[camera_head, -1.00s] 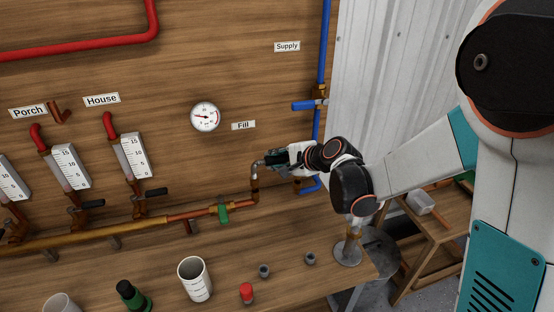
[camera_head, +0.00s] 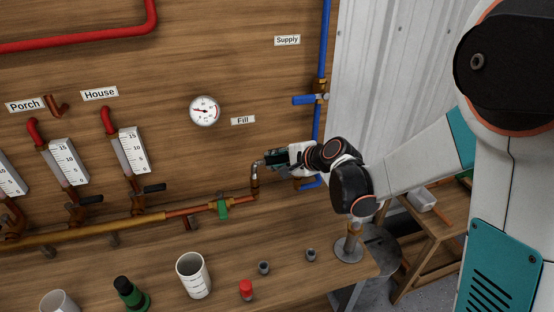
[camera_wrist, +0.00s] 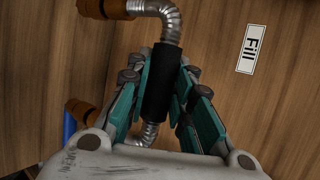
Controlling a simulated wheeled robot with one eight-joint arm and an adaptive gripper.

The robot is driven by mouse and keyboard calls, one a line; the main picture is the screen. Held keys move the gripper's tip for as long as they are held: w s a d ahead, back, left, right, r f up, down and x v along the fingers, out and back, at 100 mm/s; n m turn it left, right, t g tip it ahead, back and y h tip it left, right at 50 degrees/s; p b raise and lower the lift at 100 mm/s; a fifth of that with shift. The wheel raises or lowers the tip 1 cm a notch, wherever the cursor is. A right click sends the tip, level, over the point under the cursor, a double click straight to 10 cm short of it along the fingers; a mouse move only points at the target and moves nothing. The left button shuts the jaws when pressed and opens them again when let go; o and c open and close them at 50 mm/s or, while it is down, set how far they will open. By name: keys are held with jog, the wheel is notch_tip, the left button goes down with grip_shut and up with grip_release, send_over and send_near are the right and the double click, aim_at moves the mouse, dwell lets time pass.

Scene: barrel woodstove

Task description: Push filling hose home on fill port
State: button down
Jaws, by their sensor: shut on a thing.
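The filling hose is a silver ribbed hose with a black sleeve (camera_wrist: 159,82). My gripper (camera_wrist: 166,72) has its teal fingers shut on both sides of that sleeve. In the head view, my gripper (camera_head: 268,158) is in front of the panel, below and right of the "Fill" label (camera_head: 243,120). The hose's silver bend (camera_head: 256,167) turns down to the copper fill port (camera_head: 254,188) at the right end of the manifold. Hose end and port look in line and touching; I cannot tell how deep it sits. The wrist view shows the ribbed bend (camera_wrist: 170,20) meeting a copper fitting (camera_wrist: 138,6).
A green-handled valve (camera_head: 222,208) is just left of the port. The blue supply pipe (camera_head: 316,125) with a blue lever (camera_head: 303,100) runs close to the right of my gripper. A white cup (camera_head: 193,276) and a red-capped item (camera_head: 246,290) stand on the bench below.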

jog(key=shift+f, duration=0.2)
jog(key=c, duration=1.3)
grip_release()
jog(key=shift+c, duration=0.2)
jog(key=shift+r, duration=0.15)
jog(key=shift+p+v, duration=1)
jog(key=shift+v, duration=1.9)
jog(key=shift+d, duration=0.1)
jog(key=shift+s, duration=0.1)
